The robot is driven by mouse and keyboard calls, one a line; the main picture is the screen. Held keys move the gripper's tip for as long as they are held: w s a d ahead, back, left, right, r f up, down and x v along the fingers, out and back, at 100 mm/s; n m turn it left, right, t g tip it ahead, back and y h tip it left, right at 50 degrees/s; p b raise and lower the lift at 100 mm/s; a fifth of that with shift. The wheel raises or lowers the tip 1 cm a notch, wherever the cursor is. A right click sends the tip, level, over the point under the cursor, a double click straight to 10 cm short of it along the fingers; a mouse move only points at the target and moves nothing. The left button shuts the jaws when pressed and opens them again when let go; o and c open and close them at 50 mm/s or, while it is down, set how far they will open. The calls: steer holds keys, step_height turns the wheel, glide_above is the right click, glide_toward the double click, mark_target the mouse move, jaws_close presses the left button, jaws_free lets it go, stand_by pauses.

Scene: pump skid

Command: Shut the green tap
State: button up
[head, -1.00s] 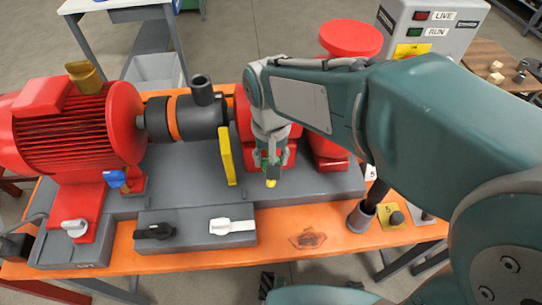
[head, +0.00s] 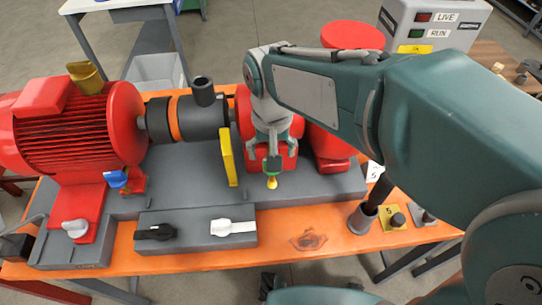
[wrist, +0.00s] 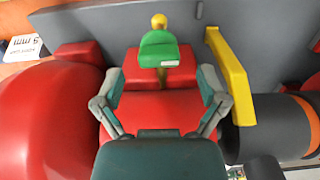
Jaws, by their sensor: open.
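The green tap (head: 272,164) is on the front of the red pump body, low at the middle of the head view. A yellow tip (head: 271,182) shows just below it. In the wrist view the green tap (wrist: 159,50) shows at the upper middle, with a white label on its handle. My gripper (head: 270,145) hangs over the tap from above. In the wrist view my gripper (wrist: 158,78) is open, one finger on each side. The tap lies between and slightly beyond the fingertips. I see a gap on both sides and no contact.
A yellow guard (head: 228,157) stands close left of my gripper, and it shows at the right in the wrist view (wrist: 229,72). A white lever (head: 233,227) and a black lever (head: 155,232) sit on the front box. The red motor (head: 75,125) is at left.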

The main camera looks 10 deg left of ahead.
step_height(320, 180, up, 10)
steer(key=shift+f, duration=0.2)
stand_by(0.4)
